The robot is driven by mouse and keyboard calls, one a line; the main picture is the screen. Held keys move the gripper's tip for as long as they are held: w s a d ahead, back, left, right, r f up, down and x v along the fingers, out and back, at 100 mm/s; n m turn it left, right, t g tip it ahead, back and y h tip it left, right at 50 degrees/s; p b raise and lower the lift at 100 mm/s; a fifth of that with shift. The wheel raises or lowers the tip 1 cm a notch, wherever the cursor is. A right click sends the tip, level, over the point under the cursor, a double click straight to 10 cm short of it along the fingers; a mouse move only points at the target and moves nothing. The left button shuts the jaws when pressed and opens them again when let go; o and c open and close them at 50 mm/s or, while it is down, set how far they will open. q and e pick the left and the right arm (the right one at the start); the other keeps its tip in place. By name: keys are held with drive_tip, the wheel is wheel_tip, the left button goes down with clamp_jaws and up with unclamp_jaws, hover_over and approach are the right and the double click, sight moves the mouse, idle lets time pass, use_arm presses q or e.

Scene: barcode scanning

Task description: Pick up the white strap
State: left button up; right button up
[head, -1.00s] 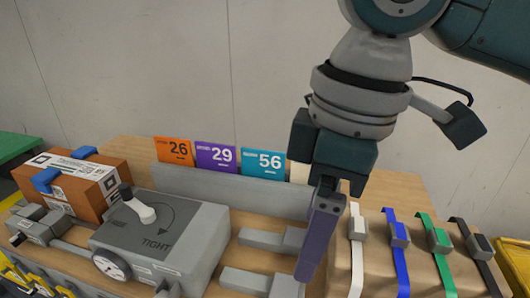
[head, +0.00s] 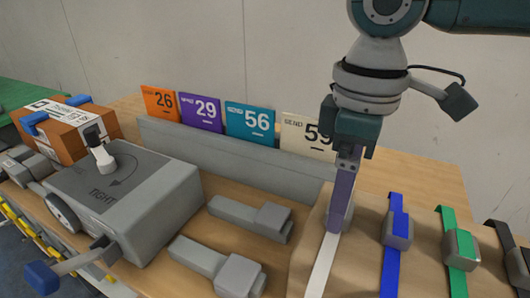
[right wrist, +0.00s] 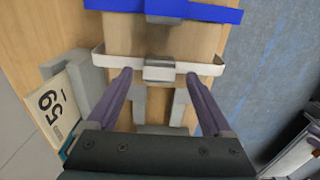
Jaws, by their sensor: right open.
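The white strap (head: 321,266) lies over a brown padded rack at the lower right in the head view. My right gripper (head: 338,222) points down at it, its fingers hiding the buckle there. In the right wrist view the white strap (right wrist: 203,68) runs across the rack with a grey buckle (right wrist: 158,72) at its middle. The right gripper (right wrist: 159,77) is open, with one purple finger on each side of the buckle. I cannot tell whether the fingers touch the strap. My left gripper is not in view.
Blue (head: 392,255), green (head: 456,270) and black straps lie right of the white one. A grey tensioning machine (head: 145,200) and a strapped brown box (head: 68,130) are at the left. Grey blocks lie between.

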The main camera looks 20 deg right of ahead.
wheel_tip(320, 180, down, 2)
drive_tip(key=shift+f, duration=0.1)
drive_tip(key=shift+d, duration=0.1)
drive_tip(key=shift+c, duration=0.2)
clamp_jaws()
idle(0.4)
